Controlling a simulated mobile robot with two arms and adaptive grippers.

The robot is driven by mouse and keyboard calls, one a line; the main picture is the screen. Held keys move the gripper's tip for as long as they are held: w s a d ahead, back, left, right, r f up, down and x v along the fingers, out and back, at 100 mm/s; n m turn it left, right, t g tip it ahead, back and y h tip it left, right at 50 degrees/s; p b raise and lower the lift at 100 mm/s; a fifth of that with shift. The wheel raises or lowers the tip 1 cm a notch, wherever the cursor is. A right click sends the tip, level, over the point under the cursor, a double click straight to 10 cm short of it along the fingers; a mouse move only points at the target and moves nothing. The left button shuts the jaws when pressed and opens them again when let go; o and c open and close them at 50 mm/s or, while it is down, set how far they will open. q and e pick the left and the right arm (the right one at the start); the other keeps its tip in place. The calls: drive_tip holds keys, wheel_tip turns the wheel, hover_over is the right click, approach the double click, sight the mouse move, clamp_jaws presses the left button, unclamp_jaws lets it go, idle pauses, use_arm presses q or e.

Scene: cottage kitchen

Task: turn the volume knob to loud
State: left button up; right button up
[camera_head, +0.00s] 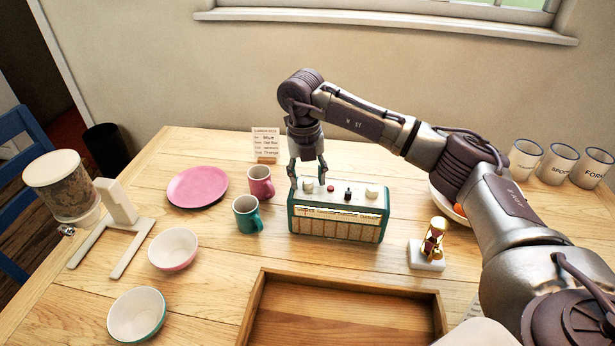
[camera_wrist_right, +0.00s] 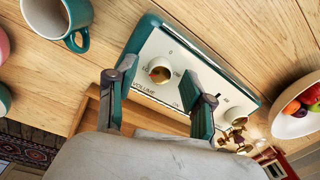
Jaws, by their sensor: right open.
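The green radio (camera_head: 338,226) with a pale top panel stands on the wooden table. Its volume knob (camera_head: 308,186) is a round cream knob at the left end of the top. In the right wrist view, the knob (camera_wrist_right: 158,73) shows a brassy centre, with the word VOLUME printed beside it. My right gripper (camera_head: 308,178) is open and points down over that knob. In the right wrist view, the fingers (camera_wrist_right: 160,88) lie on either side of the knob, with gaps visible. I cannot tell where the knob's pointer stands. My left gripper is not in view.
The radio top also carries a red button (camera_head: 330,188), a black switch (camera_head: 348,194) and another cream knob (camera_head: 371,192). A teal mug (camera_head: 246,216) and pink mug (camera_head: 260,184) stand close left. A golden hourglass-like object (camera_head: 433,240) stands right; a wooden tray (camera_head: 340,282) lies in front.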

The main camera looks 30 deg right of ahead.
sight(305, 182)
wheel_tip(305, 182, up, 12)
drive_tip(key=shift+w+a, duration=0.15)
drive_tip(key=shift+a, duration=0.15)
drive_tip(key=shift+f, duration=0.2)
idle(0.3)
